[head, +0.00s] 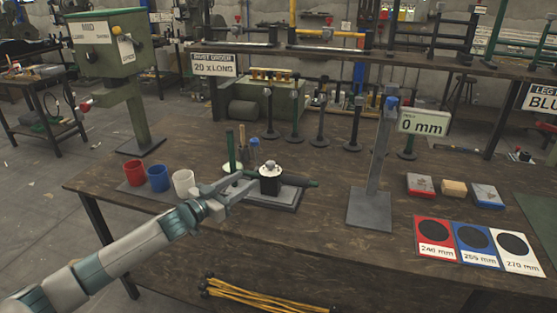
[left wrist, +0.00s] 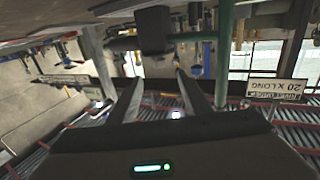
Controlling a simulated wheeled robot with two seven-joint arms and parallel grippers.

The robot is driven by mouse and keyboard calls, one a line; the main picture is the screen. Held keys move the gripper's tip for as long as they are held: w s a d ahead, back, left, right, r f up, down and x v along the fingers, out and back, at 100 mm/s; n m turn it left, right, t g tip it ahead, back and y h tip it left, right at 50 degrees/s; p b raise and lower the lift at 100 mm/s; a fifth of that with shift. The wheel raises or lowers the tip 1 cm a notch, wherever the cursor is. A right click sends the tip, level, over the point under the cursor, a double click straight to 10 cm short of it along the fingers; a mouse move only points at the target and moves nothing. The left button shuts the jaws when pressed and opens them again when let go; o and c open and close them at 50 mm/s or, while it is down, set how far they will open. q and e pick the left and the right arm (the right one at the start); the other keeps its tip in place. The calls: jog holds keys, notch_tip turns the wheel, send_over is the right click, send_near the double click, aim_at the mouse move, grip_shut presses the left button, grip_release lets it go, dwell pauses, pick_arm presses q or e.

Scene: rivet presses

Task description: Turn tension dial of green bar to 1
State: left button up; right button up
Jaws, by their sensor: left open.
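A small device with a black body and white top (head: 269,171) stands on a grey base plate (head: 278,199) near the table's middle. A dark green bar (head: 303,181) sticks out of it to the right. I cannot read any dial marks. My left gripper (head: 250,180) is open, just left of the black body, its fingers pointing at it. I cannot tell whether they touch it. In the left wrist view, the open fingers (left wrist: 158,78) have nothing between them. A dark block (left wrist: 153,28) and a green rod (left wrist: 224,55) show beyond them. My right gripper is out of view.
Red (head: 135,173), blue (head: 158,178) and white (head: 183,182) cups stand left of my arm. A green upright rod (head: 230,150) and a blue-topped tool (head: 254,150) stand close behind the gripper.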

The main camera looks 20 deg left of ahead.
aim_at(274, 162)
pick_arm(q)
jog(key=p+x, duration=0.1)
jog(key=x, duration=0.8)
jog(key=shift+w+d+r, duration=0.1)
jog(key=shift+w+d, duration=0.05)
jog(key=shift+w, duration=0.2)
jog(key=x, duration=0.4)
jog(key=shift+w+d+p, duration=0.2)
jog(key=shift+w+p, duration=0.1)
jog(key=shift+p, duration=0.05)
jog(key=shift+x, duration=0.95)
jog(key=shift+w+d, duration=0.1)
jog(key=shift+w, duration=0.15)
jog(key=c, duration=0.8)
jog(key=shift+c, duration=1.2)
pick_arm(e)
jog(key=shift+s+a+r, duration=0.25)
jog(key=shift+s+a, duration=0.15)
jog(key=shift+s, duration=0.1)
